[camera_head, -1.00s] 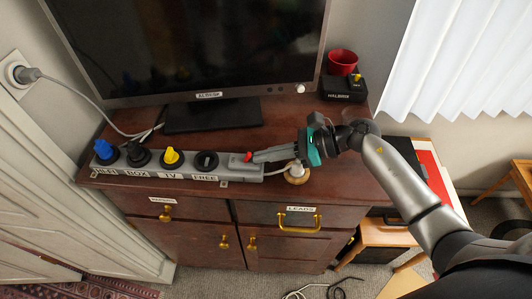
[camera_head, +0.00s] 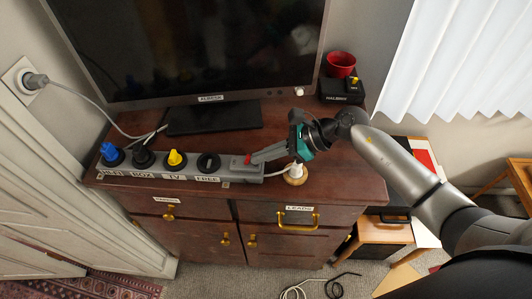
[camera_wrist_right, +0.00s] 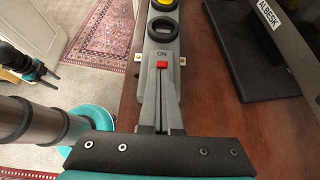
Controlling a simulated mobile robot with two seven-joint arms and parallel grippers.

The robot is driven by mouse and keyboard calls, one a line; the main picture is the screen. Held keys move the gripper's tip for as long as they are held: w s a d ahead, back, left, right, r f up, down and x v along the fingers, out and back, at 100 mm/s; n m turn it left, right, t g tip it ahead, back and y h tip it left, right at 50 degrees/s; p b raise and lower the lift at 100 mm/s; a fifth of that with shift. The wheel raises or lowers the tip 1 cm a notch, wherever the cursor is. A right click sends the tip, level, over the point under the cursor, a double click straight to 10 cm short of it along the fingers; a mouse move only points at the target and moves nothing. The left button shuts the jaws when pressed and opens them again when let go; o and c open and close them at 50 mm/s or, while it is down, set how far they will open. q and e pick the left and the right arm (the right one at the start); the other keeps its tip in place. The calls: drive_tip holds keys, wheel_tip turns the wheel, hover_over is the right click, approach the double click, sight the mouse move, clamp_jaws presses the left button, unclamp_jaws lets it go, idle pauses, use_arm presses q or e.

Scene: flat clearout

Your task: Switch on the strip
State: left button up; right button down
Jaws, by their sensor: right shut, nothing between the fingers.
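The grey power strip (camera_head: 228,171) lies along the front of the cabinet top, with blue, black and yellow plugs and an empty socket labelled FREE. Its red switch (camera_head: 247,160) is at the right end; in the right wrist view the switch (camera_wrist_right: 162,64) sits below the word ON. My right gripper (camera_head: 254,158) is shut and empty, its fingertips right at the switch; I cannot tell whether they touch or whether the switch is on. A teal-and-black gripper, seemingly my left (camera_wrist_right: 50,74), shows small over the floor in the wrist view; its jaw state is unclear.
The TV (camera_head: 190,50) stands behind the strip on its black base (camera_head: 213,117). A white plug on a round wooden piece (camera_head: 296,178) is beside my right gripper. A red cup (camera_head: 341,65) sits on a black box at the back right. Loose cables lie on the floor.

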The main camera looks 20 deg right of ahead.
drive_tip(key=shift+w+a+r+h+p, duration=0.15)
drive_tip(key=shift+a+r+h+p, duration=0.1)
drive_tip(key=shift+r+h+p, duration=0.15)
drive_tip(key=shift+w+a+r+b, duration=0.2)
drive_tip(key=shift+a+r+b, duration=0.1)
drive_tip(key=shift+a+b, duration=0.35)
drive_tip(key=shift+a, duration=0.1)
drive_tip(key=shift+r+p, duration=0.2)
drive_tip(key=shift+p, duration=0.1)
drive_tip(key=shift+r+p, duration=0.4)
drive_tip(key=shift+r, duration=0.25)
